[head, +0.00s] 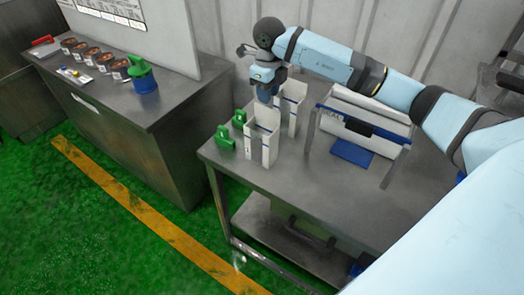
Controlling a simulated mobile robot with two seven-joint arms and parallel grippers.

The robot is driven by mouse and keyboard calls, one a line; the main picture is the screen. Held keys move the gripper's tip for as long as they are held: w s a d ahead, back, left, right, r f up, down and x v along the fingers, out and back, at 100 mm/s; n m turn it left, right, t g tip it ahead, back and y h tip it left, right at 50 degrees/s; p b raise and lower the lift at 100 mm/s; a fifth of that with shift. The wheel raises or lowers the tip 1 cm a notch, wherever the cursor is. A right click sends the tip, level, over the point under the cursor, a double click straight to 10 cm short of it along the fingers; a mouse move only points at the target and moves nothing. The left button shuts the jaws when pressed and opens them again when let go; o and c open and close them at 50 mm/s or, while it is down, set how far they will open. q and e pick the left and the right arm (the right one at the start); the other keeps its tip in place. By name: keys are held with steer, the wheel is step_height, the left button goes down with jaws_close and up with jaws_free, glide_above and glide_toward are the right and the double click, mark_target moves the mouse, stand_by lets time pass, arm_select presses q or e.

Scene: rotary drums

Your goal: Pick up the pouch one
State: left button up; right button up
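Two white, upright, open-topped holders stand near the table's left end, a front one (262,145) and a back one (293,103). I cannot tell whether either is the pouch or holds it; no label is readable. Two green clip-like pieces stand left of them, one nearer (225,140) and one farther (239,118). My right gripper (267,95) points down above and just behind the front holder, left of the back one. Its blue fingertips are small and partly hidden, so I cannot tell their opening or any contact. My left gripper is not in view.
The grey metal table (320,205) has free room at its front. A white box with blue edges (365,115) stands at the back right. A metal cabinet (135,110) at left carries several copper-coloured round parts and a blue-green container (143,78). A gap separates cabinet and table.

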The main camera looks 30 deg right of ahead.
mark_target(267, 113)
step_height(267, 113, down, 3)
steer(key=shift+r, duration=0.2)
steer(key=shift+f+p, duration=0.35)
steer(key=shift+f, duration=0.2)
step_height(267, 113, down, 4)
steer(key=shift+f+p, duration=0.1)
steer(key=shift+p, duration=0.35)
jaws_close()
